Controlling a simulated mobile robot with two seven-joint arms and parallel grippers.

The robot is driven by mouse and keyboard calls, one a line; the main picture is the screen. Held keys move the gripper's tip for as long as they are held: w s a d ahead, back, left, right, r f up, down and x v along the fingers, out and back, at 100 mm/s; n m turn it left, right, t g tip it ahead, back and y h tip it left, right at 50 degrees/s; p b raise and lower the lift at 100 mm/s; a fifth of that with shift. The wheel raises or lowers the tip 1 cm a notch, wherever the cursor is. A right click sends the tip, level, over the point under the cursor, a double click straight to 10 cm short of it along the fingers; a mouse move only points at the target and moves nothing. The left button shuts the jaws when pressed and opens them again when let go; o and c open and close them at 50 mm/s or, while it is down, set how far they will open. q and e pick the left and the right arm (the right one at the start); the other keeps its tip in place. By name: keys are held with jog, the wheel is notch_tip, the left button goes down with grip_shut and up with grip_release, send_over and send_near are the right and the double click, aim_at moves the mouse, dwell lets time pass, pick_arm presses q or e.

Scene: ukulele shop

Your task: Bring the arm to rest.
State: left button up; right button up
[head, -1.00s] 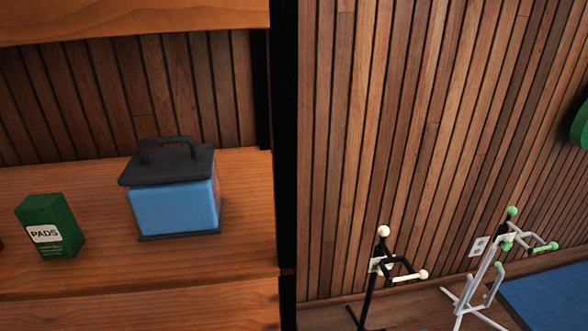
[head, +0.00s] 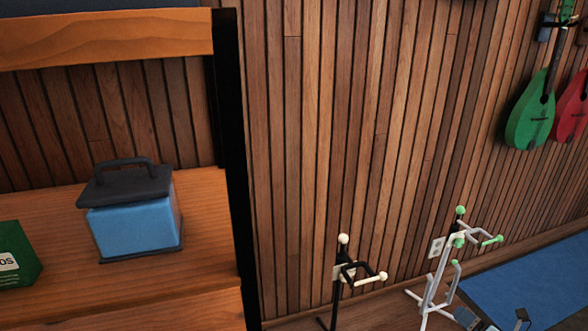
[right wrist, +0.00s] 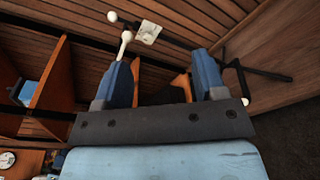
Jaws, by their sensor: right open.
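My right gripper (head: 494,318) shows at the bottom edge of the head view, right of the instrument stands; only its finger ends are in the picture. In the right wrist view its two blue fingers (right wrist: 165,72) stand wide apart with nothing between them. My left gripper is in neither view.
A black stand with cream knobs (head: 337,276) and a white stand with green knobs (head: 443,262) stand by the slatted wall. The shelf (head: 195,200) at left holds a blue box with a black lid (head: 135,228) and a green box (head: 14,250). A blue mat (head: 535,282) lies at right.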

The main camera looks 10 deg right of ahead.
jog(key=s+a+r+m+g+y, duration=0.1)
jog(key=s+a+r+m, duration=0.2)
jog(key=s+a+m, duration=0.6)
jog(key=s+a+r+m+g+y, duration=0.25)
jog(key=a+r+m, duration=0.2)
jog(key=a, duration=0.85)
jog(key=s+a+r+m+g, duration=0.1)
jog(key=s+a+r+m, duration=0.2)
jog(key=s+a+m, duration=0.55)
jog(key=w+a+r+m+t, duration=0.3)
jog(key=w+a, duration=0.2)
jog(key=a, duration=0.2)
pick_arm(q)
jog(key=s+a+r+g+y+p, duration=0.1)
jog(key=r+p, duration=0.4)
jog(key=p, duration=1.1)
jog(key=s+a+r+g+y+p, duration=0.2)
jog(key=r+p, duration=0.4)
jog(key=p, duration=1.1)
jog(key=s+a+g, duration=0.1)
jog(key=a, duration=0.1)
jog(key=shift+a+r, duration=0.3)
pick_arm(e)
jog(key=s+d+r+g+h, duration=0.2)
jog(key=r, duration=0.4)
jog(key=s+d+r+g+h, duration=0.2)
jog(key=d+r, duration=0.1)
jog(key=r, duration=0.3)
jog(key=shift+d+m, duration=0.15)
jog(key=shift+m, duration=0.15)
